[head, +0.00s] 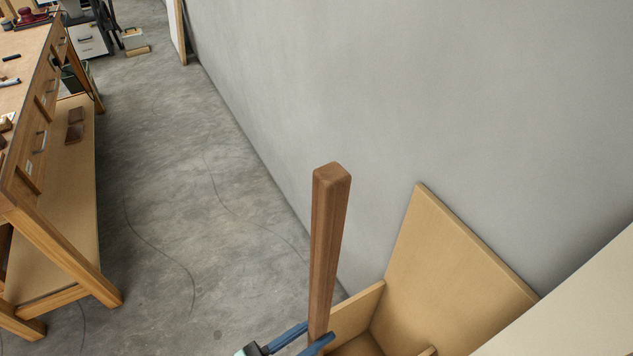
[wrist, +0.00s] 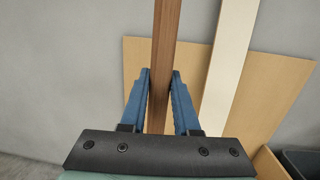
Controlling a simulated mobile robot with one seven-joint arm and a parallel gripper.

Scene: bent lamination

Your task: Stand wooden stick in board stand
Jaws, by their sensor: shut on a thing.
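The wooden stick (head: 327,245) is a long brown square bar with rounded edges, standing about upright in the head view. My gripper (head: 318,338), with blue fingers, is shut on it low in that view. In the wrist view the stick (wrist: 162,60) runs between the two blue fingers of my gripper (wrist: 161,80). The board stand (head: 355,312) is a light wooden box with a tall back panel (head: 450,255) against the wall, right of the stick. The stick's lower end is hidden, so I cannot tell whether it is inside the stand.
A pale board (wrist: 230,65) leans at the right in the wrist view. A dark bin (wrist: 300,160) shows at its lower right corner. A wooden workbench (head: 50,210) stands at the left in the head view. The concrete floor (head: 190,170) between bench and wall is mostly clear.

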